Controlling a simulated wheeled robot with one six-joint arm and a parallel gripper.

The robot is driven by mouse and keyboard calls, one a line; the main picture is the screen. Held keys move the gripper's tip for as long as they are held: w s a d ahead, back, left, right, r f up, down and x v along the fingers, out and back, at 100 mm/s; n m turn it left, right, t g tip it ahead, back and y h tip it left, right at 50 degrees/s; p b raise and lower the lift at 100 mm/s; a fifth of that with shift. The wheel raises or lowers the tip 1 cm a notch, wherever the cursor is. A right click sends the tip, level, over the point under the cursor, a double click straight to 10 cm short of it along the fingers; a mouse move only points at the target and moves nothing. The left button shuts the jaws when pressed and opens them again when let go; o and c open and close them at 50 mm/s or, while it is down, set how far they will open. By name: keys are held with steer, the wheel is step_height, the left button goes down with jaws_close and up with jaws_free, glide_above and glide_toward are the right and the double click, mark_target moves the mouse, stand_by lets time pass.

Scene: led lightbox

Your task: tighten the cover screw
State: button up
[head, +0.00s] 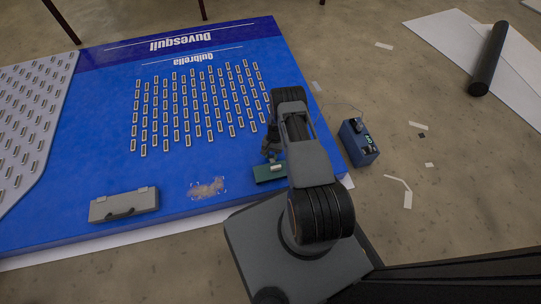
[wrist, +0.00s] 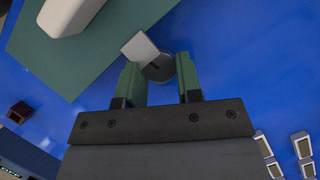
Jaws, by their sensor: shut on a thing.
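The blue panel (head: 100,100) carries rows of small modules (head: 190,105). A grey case (head: 124,204) and a pale heap (head: 207,188) lie near its front edge. A blue box with a lit display (head: 358,143) stands on the floor to the right. A black roll (head: 488,60) lies farther off.

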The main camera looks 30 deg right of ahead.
steer(key=shift+f+m+b, duration=0.1)
steer(key=shift+m+b, duration=0.25)
steer(key=shift+m, duration=0.25)
steer(key=shift+m+t+y, duration=0.3)
steer(key=shift+m+t, duration=0.2)
steer(key=shift+m, duration=0.4)
steer(key=o, duration=0.7)
steer(key=shift+c, duration=0.2)
steer(key=shift+r, duration=0.2)
steer(key=p+v, duration=0.3)
steer(key=v, duration=0.5)
steer(key=shift+w, duration=0.1)
